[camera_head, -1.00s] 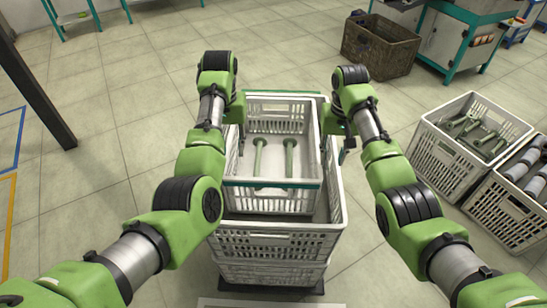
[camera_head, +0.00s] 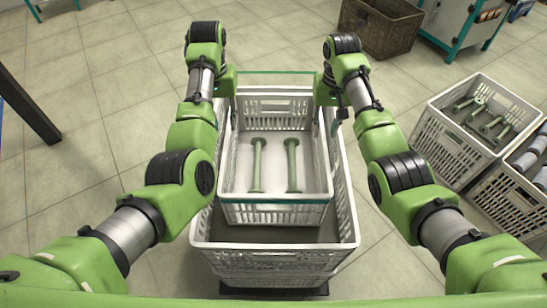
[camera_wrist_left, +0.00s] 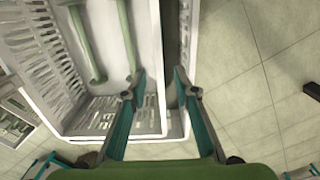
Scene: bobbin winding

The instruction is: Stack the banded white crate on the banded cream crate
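The banded white crate (camera_head: 240,212), with a green band and two pale green bobbins inside, sits within the outline of a larger pale crate (camera_head: 222,257), seen from above. I take that one as the cream crate; no band shows on it. Whether the white crate rests or hangs is unclear. My left gripper (camera_wrist_left: 159,76) is at the white crate's side wall near a corner. Its fingertips are apart, with a visible gap. In the head view it is at the far left corner. My right gripper (camera_head: 335,108) is at the far right side; its fingertips are too small to judge.
At the right stand two pale crates, one (camera_head: 447,147) with green bobbins and one (camera_head: 505,212) with grey rolls. A brown basket (camera_head: 382,30) stands behind on the floor. A dark post (camera_head: 28,112) is at the left. Tiled floor around the stack is clear.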

